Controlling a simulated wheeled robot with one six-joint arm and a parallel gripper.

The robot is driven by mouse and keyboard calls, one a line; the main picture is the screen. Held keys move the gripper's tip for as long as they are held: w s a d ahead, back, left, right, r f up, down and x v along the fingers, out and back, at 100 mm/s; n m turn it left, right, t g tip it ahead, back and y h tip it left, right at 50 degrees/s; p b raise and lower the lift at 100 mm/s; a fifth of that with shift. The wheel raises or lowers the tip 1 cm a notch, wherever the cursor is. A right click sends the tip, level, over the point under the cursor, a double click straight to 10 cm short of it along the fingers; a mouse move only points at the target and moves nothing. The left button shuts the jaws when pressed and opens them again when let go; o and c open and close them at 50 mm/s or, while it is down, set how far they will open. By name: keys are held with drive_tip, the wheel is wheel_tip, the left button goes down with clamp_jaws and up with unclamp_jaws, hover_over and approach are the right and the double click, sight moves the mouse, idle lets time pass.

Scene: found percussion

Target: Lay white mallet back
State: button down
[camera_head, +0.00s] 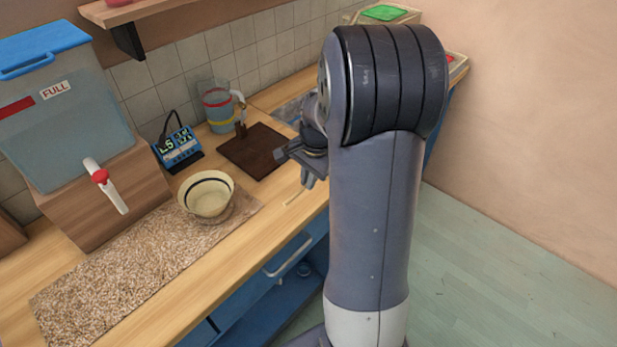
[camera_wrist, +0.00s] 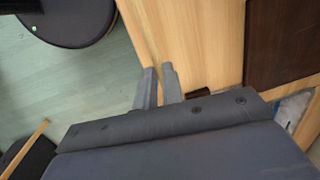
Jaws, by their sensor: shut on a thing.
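My gripper (camera_head: 308,180) hangs low over the front edge of the wooden counter, partly hidden behind my own arm. In the wrist view its two fingers (camera_wrist: 158,82) are close together, with little gap between them. A thin pale stick (camera_head: 293,197), seemingly the mallet's handle, shows at the fingertips and runs toward the lower left just above or on the counter. I cannot tell whether it touches the wood. Its white head cannot be made out. In the wrist view the stick blends with the counter.
A dark brown board (camera_head: 254,150) lies behind the gripper. A cream bowl (camera_head: 207,195) stands on a speckled mat (camera_head: 110,280). A blue display device (camera_head: 180,148), a clear jug (camera_head: 219,110) and a large water dispenser (camera_head: 70,120) stand along the wall. Bare counter lies between mat and board.

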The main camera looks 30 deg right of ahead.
sight(307, 204)
drive_tip(key=shift+f+b, duration=2)
drive_tip(key=shift+f, duration=1.05)
drive_tip(key=shift+f, duration=0.3)
drive_tip(key=c, duration=1.5)
unclamp_jaws()
drive_tip(key=shift+o, duration=0.2)
wheel_tip(307, 204, up, 11)
drive_tip(key=s, duration=0.1)
drive_tip(key=shift+d, duration=0.45)
drive_tip(key=shift+f, duration=0.15)
